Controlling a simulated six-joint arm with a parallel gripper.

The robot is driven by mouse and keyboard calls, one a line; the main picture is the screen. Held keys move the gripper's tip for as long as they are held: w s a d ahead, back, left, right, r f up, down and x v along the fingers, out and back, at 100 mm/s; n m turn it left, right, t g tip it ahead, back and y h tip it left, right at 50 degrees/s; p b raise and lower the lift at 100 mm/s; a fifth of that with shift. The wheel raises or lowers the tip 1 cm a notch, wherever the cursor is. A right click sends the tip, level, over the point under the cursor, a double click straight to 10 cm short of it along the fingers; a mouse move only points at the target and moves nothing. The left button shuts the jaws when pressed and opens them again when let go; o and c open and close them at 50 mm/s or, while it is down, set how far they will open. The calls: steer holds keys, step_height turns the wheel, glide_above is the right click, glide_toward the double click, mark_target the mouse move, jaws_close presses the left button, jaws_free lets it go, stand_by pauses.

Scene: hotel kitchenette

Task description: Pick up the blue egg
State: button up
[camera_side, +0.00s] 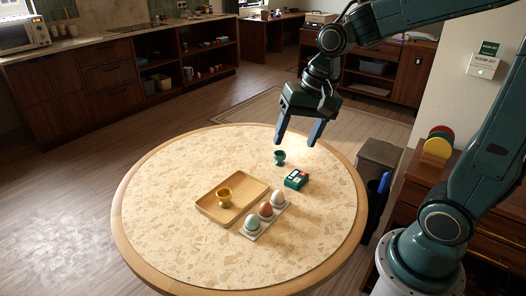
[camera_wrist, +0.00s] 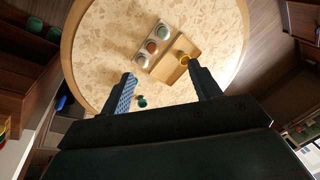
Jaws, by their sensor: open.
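A pale blue egg (camera_side: 252,222) sits in a white holder (camera_side: 262,229), at the end nearest the side camera. A brown egg (camera_side: 265,209) and a whitish egg (camera_side: 278,197) sit beside it in a row. In the wrist view the blue egg (camera_wrist: 164,31) is at the top end of the row, with the brown egg (camera_wrist: 152,46) and whitish egg (camera_wrist: 142,60) below it. My gripper (camera_side: 296,142) is open and empty, pointing down above the far side of the round table, well away from the eggs. Both fingers also show in the wrist view (camera_wrist: 161,72).
A wooden tray (camera_side: 248,186) holding a gold egg cup (camera_side: 224,197) is left of the eggs. A green box (camera_side: 296,179) and green egg cup (camera_side: 279,158) stand beyond them. The front and left of the round table (camera_side: 165,190) are clear.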

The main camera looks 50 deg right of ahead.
steer(key=w+d+f+m+g+y, duration=0.1)
steer(key=w+d+f+m, duration=0.1)
steer(key=w+f+m, duration=0.45)
steer(key=m+g+y, duration=0.2)
steer(key=m, duration=0.2)
glide_toward(254, 216)
steer(key=d+r, duration=0.2)
steer(key=shift+w+r, duration=0.1)
steer(key=shift+r, duration=0.2)
steer(key=shift+f, duration=0.1)
steer(key=shift+x, duration=4.15)
steer(key=shift+w+a, duration=0.1)
steer(key=shift+x, duration=2.55)
steer(key=shift+a, duration=0.1)
